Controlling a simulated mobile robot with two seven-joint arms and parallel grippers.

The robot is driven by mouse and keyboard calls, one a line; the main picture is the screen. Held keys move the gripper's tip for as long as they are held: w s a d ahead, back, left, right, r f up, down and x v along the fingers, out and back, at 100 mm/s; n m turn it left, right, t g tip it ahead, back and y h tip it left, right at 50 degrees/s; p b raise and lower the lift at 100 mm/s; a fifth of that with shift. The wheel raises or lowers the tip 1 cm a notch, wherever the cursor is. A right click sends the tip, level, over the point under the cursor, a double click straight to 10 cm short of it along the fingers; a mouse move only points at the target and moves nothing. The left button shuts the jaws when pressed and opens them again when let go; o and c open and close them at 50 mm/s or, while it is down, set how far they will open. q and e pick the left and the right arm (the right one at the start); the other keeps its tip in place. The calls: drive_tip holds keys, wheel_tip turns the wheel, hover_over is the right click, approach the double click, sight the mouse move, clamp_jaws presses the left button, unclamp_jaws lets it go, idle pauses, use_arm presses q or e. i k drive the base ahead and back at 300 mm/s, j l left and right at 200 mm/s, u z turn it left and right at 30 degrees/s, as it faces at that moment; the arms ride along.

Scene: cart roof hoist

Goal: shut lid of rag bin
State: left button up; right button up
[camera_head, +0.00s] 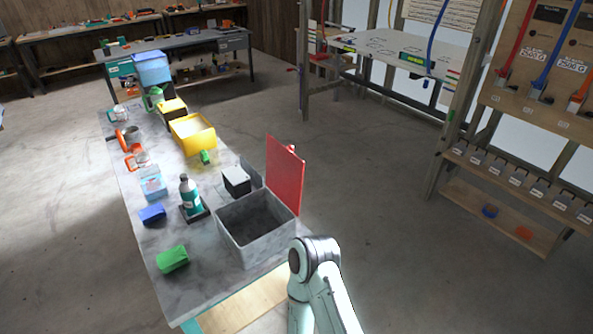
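The rag bin (256,244) is a grey open-topped box at the right edge of the long workbench. Its red lid (285,176) stands up, roughly vertical, along the bin's far right side. The bin's inside is dark, and I cannot make out anything in it. One of my arms rises from the bottom of the view, its bent joint close to the bin's near right corner in the picture. I cannot tell whether it touches the bin. No gripper fingers show for this arm. My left gripper is not in view.
On the workbench (206,290), a bottle (190,194), a black-and-white box (236,181), a green cloth-like block (172,259) and a blue block (152,214) lie near the bin. A yellow bin (193,134) stands farther back. Floor right of the bench is clear.

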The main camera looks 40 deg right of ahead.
sight(284, 169)
drive_tip(key=k+l, duration=0.1)
drive_tip(key=l, duration=0.35)
drive_tip(key=l+u, duration=0.1)
drive_tip(key=l, duration=0.35)
drive_tip(key=k+l+u, duration=0.1)
drive_tip(key=l, duration=0.3)
drive_tip(key=k+l, duration=0.15)
drive_tip(key=l, duration=0.3)
drive_tip(key=k+l+u, duration=0.1)
drive_tip(key=l, duration=0.3)
drive_tip(key=k+l, duration=0.15)
drive_tip(key=l, duration=0.15)
drive_tip(key=k+l, duration=0.15)
drive_tip(key=l, duration=0.2)
drive_tip(key=k+l, duration=0.1)
drive_tip(key=l, duration=0.2)
drive_tip(key=i+l+u, duration=0.25)
drive_tip(key=i+l, duration=0.15)
drive_tip(key=i+l+u, duration=0.3)
drive_tip(key=i+l, duration=0.2)
